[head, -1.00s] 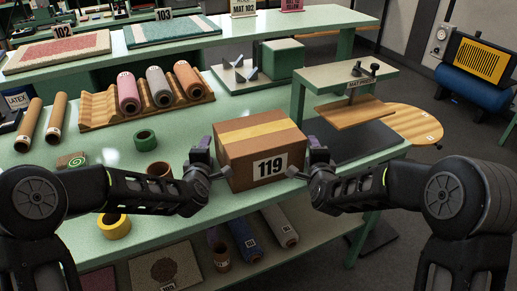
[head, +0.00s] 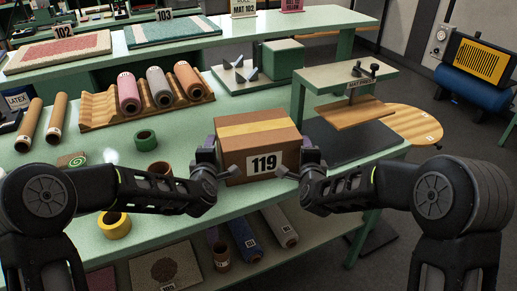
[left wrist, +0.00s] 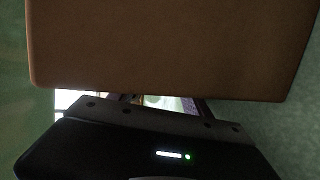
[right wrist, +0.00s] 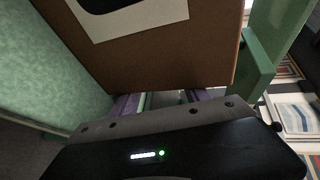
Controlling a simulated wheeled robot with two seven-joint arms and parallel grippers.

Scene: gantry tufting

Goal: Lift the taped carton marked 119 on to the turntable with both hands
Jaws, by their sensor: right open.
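The brown carton (head: 255,145), with a tan tape strip and a 119 label, is upright at the near edge of the green bench. I cannot tell whether its bottom touches the bench. My left gripper (head: 204,154) is at its left side and my right gripper (head: 310,157) at its right side. The carton wall fills much of the left wrist view (left wrist: 170,45) and right wrist view (right wrist: 150,60), partly hiding the fingers. Both grippers' fingers look apart, with no carton part seen between them. The round wooden turntable (head: 415,124) stands at the right, beyond the press.
A press with a wooden plate (head: 350,112) and green frame stands between carton and turntable. A wooden rack (head: 100,112) holds several rolls behind.

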